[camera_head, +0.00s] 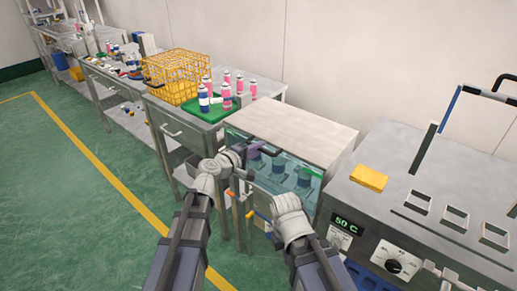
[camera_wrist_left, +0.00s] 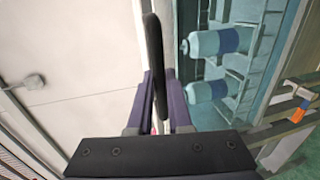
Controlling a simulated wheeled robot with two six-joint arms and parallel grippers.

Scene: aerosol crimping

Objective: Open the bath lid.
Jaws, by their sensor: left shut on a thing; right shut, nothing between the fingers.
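The steel bath (camera_head: 350,200) with a "50 C" display stands at the right in the head view. A framed panel (camera_head: 450,108) with dark and blue edges and a black handle stands up over it, cut by the picture's edge; it looks like a raised clear lid. My left gripper (camera_head: 240,153) is at the glass-fronted cabinet (camera_head: 305,127), left of the bath. It is shut on a dark bar handle (camera_head: 265,149), which rises between its fingers in the left wrist view (camera_wrist_left: 153,50). My right gripper (camera_head: 290,205) is lower, before the cabinet, shut and empty; its fingertips are unclear.
Blue-white cans (camera_wrist_left: 213,41) show behind the teal glass. A yellow block (camera_head: 369,178) lies on the bath top near square openings. A steel table (camera_head: 180,122) at left carries a yellow wire basket (camera_head: 175,75) and several pink cans. Green floor (camera_head: 60,190) is free at left.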

